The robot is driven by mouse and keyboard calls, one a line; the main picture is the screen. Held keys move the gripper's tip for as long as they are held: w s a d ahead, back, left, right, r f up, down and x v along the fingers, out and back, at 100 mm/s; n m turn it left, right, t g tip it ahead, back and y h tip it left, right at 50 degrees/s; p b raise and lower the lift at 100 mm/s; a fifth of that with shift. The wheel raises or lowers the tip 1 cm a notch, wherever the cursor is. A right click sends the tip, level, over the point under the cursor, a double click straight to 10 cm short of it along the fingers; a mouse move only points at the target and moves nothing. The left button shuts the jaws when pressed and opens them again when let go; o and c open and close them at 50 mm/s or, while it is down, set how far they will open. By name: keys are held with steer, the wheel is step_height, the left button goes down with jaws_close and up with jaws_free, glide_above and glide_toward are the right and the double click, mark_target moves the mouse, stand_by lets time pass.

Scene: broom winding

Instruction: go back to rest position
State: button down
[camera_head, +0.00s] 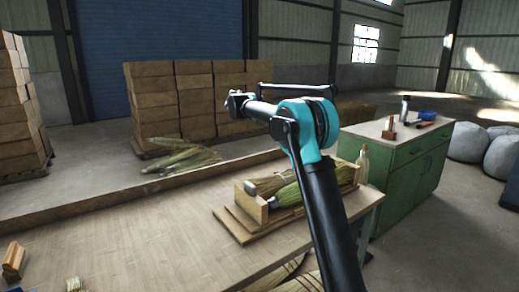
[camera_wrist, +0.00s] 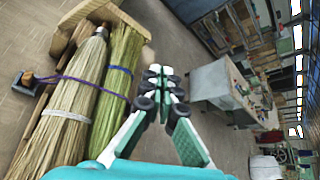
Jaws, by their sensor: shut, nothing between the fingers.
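My gripper (camera_wrist: 162,84) shows in the wrist view with its green-and-white fingers brought together at the black-padded tips, with nothing between them. In the head view my arm rises over the bench and bends left at its teal joint; the fingers are too small to make out there. In the wrist view, two straw brooms lie to the left of my gripper, a tan one (camera_wrist: 70,100) and a greener one (camera_wrist: 117,85). A purple cord (camera_wrist: 85,82) runs across them. My fingers appear apart from both.
In the head view, a wooden holder (camera_head: 249,207) with brooms sits on the workbench (camera_head: 120,235). A green cabinet (camera_head: 418,170) stands right, with a bottle and tools on top. The bench's left part is mostly clear.

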steer(key=s+d+f+m+y, duration=0.3)
steer(key=s+d+f+m, duration=0.25)
steer(key=s+f, duration=0.3)
steer(key=s+d+f+m+y, duration=0.35)
steer(key=s+f+m, duration=0.35)
steer(key=s, duration=0.3)
steer(key=s+f+m+y, duration=0.2)
steer(key=s+f+m, duration=0.3)
steer(key=s, duration=0.4)
steer(key=s+a+f+m+y, duration=0.1)
steer(key=s+f+m+y, duration=0.1)
steer(key=s+f+m, duration=0.4)
steer(key=s+a+f+m+t+y, duration=0.1)
steer(key=s+f+m, duration=0.4)
steer(key=s, duration=0.8)
step_height(320, 180, down, 3)
steer(key=shift+s+r+y, duration=0.2)
steer(key=shift+y, duration=0.25)
